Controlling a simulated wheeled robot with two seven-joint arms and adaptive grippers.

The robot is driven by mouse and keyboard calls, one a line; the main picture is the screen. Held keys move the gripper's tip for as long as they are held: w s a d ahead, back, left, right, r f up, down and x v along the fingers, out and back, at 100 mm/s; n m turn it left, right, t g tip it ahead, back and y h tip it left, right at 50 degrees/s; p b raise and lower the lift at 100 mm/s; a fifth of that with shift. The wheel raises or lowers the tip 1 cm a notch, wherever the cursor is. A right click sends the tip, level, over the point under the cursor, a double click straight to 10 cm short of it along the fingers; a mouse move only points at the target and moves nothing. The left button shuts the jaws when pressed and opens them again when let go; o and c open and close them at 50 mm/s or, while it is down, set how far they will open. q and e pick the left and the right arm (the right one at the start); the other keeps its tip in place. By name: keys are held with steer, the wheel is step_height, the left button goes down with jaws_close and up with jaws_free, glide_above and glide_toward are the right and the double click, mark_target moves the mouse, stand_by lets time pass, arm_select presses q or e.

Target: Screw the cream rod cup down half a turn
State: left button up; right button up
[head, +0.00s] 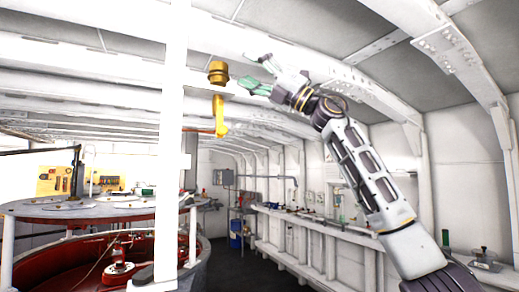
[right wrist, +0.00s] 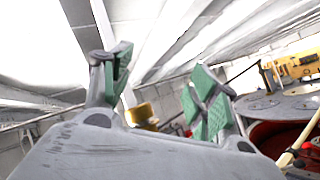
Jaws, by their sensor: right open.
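A brass-yellow cup (head: 218,72) hangs in the upper middle of the head view, above a yellow cranked piece (head: 219,117). It is the cup-shaped thing that stands out; it looks yellow rather than cream, and I cannot tell whether it is the rod cup. My right gripper (head: 257,75) is raised just right of it in the picture, fingers pointing toward it. The jaws are open with green pads. In the right wrist view a yellow cylinder, seemingly the same cup (right wrist: 143,112), shows between the open fingers (right wrist: 160,85), with no visible contact. My left gripper is out of view.
A white post (head: 172,150) stands left of the cup. White overhead beams (head: 445,45) run close to my right arm. A red-lined round tub (head: 70,265) with a grey top (head: 45,208) is at lower left. A long bench (head: 310,222) lines the right wall.

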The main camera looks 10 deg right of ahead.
steer(key=w+d+f+m+t+h, duration=0.3)
steer(key=w+d+f+m+t, duration=0.2)
steer(key=w+f, duration=1.2)
steer(key=w+m+t, duration=0.1)
steer(key=m+t, duration=0.2)
steer(key=m, duration=0.3)
steer(key=shift+w+f, duration=0.3)
steer(key=shift+f, duration=0.1)
stand_by(0.3)
